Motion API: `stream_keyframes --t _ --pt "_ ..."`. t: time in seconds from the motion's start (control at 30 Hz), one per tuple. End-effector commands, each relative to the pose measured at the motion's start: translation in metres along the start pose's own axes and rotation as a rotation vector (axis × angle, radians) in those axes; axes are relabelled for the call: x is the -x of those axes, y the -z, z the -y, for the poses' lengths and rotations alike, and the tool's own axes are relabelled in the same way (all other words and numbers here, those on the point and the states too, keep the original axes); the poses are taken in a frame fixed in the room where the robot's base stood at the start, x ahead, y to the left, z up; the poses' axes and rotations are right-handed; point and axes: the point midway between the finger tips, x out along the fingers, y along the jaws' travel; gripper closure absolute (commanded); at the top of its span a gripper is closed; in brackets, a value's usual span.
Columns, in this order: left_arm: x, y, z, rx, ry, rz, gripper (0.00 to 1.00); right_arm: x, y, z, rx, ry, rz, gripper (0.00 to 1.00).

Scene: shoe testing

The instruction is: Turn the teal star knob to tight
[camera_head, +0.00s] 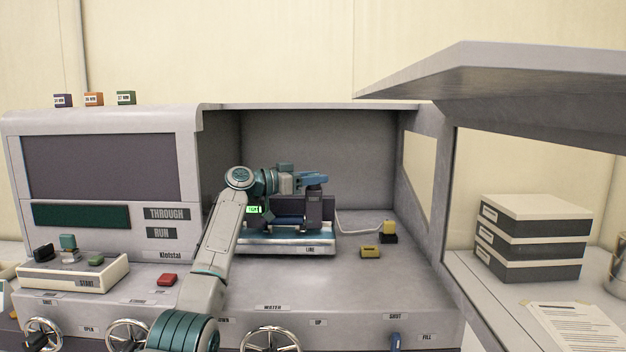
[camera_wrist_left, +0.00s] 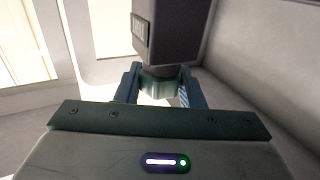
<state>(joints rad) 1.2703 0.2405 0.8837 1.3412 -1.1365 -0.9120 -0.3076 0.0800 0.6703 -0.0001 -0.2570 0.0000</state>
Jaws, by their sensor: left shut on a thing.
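The teal star knob (camera_wrist_left: 160,86) shows between my fingers in the left wrist view, against the end of a dark labelled post (camera_wrist_left: 165,35). My left gripper (camera_wrist_left: 159,90) is shut on the knob, with one finger on each side of it. In the head view my left gripper (camera_head: 318,180) reaches into the open chamber, at the top of the dark post (camera_head: 315,208). The knob is mostly hidden there by the fingers. A small lit green display (camera_head: 254,210) shows beside my arm; its text is too small to read surely. My right gripper is not in view.
The post stands on a fixture with a pale base (camera_head: 285,247) on the chamber floor. Yellow blocks (camera_head: 370,252) and a white cable lie to its right. The chamber walls (camera_head: 320,140) enclose the back and sides. The raised lid (camera_head: 490,75) hangs at upper right.

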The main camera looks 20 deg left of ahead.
Motion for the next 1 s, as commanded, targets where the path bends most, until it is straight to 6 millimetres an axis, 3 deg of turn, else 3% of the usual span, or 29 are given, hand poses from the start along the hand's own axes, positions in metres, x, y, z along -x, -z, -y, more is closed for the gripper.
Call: stream_keyframes --t 0.03,0.07,0.17,0.53,0.77,1.0 --pt "0.000 -0.002 0.000 0.002 -0.001 0.003 0.88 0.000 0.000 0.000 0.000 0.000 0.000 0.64" --pt "0.000 -0.002 0.000 0.002 -0.001 0.003 0.63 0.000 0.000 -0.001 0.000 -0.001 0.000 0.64" --pt "0.000 -0.002 0.000 0.002 0.000 0.002 0.44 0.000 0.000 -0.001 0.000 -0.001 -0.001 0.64" --pt "0.000 0.003 0.000 0.000 0.000 0.000 0.44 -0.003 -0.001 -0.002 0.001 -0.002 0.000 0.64" --pt "-0.001 0.031 0.000 -0.001 0.000 0.000 0.44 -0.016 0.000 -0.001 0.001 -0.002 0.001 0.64" --pt "0.010 0.033 -0.024 -0.002 0.000 0.001 0.44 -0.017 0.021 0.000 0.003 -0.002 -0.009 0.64"
